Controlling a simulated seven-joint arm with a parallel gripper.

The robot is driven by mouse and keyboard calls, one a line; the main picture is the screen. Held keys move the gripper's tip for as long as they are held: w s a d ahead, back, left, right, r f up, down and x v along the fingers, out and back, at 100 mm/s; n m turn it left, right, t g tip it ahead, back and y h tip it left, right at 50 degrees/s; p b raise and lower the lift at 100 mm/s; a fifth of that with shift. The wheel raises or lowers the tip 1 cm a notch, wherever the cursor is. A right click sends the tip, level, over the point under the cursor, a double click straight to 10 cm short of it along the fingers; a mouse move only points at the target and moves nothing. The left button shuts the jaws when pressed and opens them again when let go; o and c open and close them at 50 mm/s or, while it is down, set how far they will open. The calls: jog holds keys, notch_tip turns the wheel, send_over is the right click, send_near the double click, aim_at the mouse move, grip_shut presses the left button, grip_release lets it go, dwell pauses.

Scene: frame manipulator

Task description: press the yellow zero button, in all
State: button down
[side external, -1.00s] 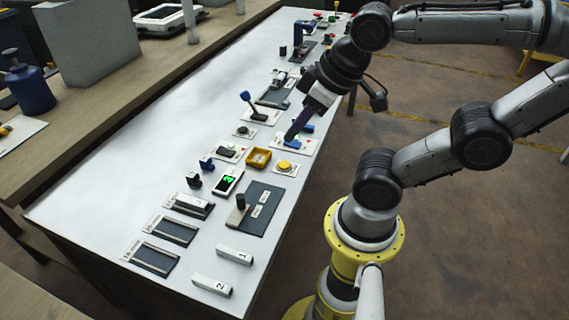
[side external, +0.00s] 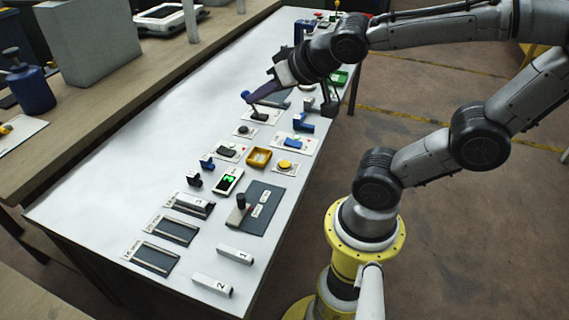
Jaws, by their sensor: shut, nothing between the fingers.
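The yellow button (side external: 285,164) is a round cap on a small white plate near the table's front edge. Nothing covers it. My gripper (side external: 251,99) is shut and empty. It is away from the button, farther up the table, with its fingertips at or near the top of the lever on a white plate (side external: 260,116). I cannot tell whether they touch.
A yellow square tray (side external: 259,158) sits left of the button. A blue part on a white plate (side external: 293,144) is just behind it. A green-lit display (side external: 229,181) and a dark panel with a knob (side external: 257,208) are nearer.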

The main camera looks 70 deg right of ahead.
jog(key=w+d+f+m, duration=0.2)
jog(key=w+d, duration=0.1)
jog(key=w, duration=0.1)
jog(key=m+g+h, duration=0.1)
jog(key=m+h, duration=0.1)
jog(key=m, duration=0.5)
send_over(287, 166)
notch_tip(287, 166, down, 16)
jog(key=r, duration=0.1)
jog(key=shift+f, duration=0.25)
jog(key=shift+f, duration=0.15)
jog(key=shift+f, duration=4.25)
jog(key=shift+f, duration=0.45)
